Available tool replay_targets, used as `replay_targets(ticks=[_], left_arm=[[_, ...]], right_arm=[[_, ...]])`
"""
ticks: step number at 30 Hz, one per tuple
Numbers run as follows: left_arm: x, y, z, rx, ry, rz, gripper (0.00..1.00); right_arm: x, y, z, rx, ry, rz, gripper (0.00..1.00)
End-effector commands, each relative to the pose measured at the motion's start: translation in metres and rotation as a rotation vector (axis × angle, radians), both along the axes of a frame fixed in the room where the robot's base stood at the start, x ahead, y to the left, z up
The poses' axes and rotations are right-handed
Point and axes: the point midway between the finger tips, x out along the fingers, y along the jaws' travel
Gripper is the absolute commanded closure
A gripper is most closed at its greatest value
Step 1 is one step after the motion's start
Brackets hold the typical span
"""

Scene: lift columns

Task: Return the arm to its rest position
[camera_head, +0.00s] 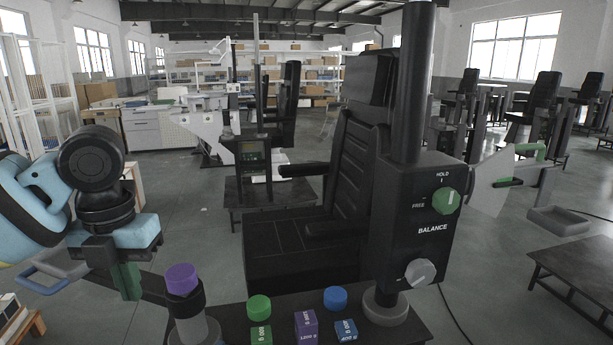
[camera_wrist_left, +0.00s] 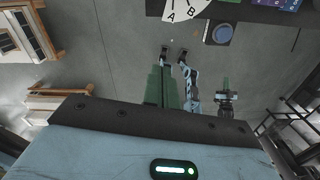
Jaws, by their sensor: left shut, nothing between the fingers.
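My left gripper (camera_head: 126,281) hangs at the lower left of the head view, its green fingers pointing down. The fingers also show in the left wrist view (camera_wrist_left: 161,86), side by side, shut with nothing between them. The gripper is left of the purple-capped post (camera_head: 182,281) and apart from it. In the left wrist view, what looks like my right gripper (camera_wrist_left: 226,84) is small and low, with a green tip. Its fingers are too small to tell open from shut.
A black column with a BALANCE box (camera_head: 417,228) stands on the dark bench (camera_head: 400,334), beside green, purple and blue weights. A black seat (camera_head: 300,250) is behind. Floor (camera_head: 180,230) is open behind the left gripper.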

Motion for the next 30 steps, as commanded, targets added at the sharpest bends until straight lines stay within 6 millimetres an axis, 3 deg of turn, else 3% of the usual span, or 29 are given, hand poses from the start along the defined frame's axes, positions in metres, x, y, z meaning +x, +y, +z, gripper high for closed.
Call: replay_targets(ticks=[14,21,30], left_arm=[[-0.004,-0.056,-0.103,-0.074,-0.017,0.275,1.0],[-0.024,-0.096,-0.171,-0.186,-0.007,0.558,1.0],[-0.062,-0.129,-0.237,-0.338,0.057,1.013,1.0]], right_arm=[[0.002,0.0,0.002,0.001,-0.006,-0.001,1.0],[-0.002,0.0,0.0,0.0,0.003,-0.001,1.0],[-0.002,0.0,0.0,0.0,0.003,-0.001,1.0]])
